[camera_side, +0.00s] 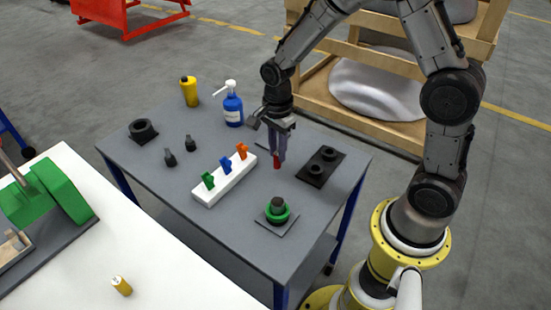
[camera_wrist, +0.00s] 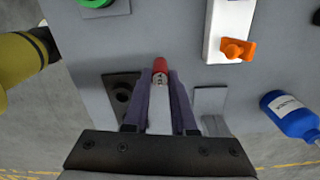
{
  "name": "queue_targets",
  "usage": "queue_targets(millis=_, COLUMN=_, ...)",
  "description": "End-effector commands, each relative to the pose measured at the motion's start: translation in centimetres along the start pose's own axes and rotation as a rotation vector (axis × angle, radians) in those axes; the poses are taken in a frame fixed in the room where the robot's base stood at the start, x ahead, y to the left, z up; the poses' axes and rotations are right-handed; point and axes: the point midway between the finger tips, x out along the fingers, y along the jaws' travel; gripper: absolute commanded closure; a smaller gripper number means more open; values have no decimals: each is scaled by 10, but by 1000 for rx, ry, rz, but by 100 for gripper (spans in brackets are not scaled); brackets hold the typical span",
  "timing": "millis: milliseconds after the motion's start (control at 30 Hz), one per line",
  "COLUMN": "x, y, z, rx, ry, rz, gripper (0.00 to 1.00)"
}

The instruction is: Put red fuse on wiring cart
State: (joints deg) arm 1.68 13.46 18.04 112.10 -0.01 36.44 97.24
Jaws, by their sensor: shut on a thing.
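The red fuse (camera_side: 277,164) is held upright between the fingers of my gripper (camera_side: 279,153), red end down, over the grey top of the blue-legged cart (camera_side: 235,231). In the wrist view, my gripper (camera_wrist: 161,80) is shut on the fuse, whose red end (camera_wrist: 160,66) sticks out past the fingertips and whose pale body lies between the fingers. The fuse is just right of the white block. I cannot tell whether its red end touches the cart top.
A white block (camera_side: 212,193) with green, blue and orange pieces stands at left. A black plate with round fittings (camera_side: 317,179) lies right, a green ring piece (camera_side: 268,218) in front. A blue bottle (camera_side: 233,112) and yellow container (camera_side: 189,94) stand behind. A white table (camera_side: 165,270) is at front left.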

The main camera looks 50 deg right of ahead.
Motion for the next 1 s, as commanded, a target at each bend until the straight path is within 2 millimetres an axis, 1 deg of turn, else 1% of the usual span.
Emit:
queue_targets(millis=100, x=10, y=-7, z=1, rx=0, ry=0, rz=2, gripper=100)
queue_targets(millis=200, x=25, y=-5, z=1, rx=0, ry=1, rz=4, gripper=100)
queue_targets(millis=300, x=35, y=-6, z=1, rx=0, ry=0, rz=3, gripper=100)
queue_targets(millis=733, x=41, y=-6, z=1, rx=0, ry=0, rz=1, gripper=100)
queue_targets(millis=767, x=41, y=-6, z=1, rx=0, ry=0, rz=0, gripper=74)
queue_targets(millis=800, x=41, y=-6, z=1, rx=0, ry=0, rz=0, gripper=67)
queue_targets(millis=867, x=41, y=-6, z=1, rx=0, ry=0, rz=0, gripper=56)
queue_targets(millis=900, x=41, y=-6, z=1, rx=0, ry=0, rz=0, gripper=49)
queue_targets(millis=933, x=41, y=-6, z=1, rx=0, ry=0, rz=0, gripper=46)
queue_targets(millis=1000, x=40, y=-6, z=1, rx=0, ry=0, rz=0, gripper=46)
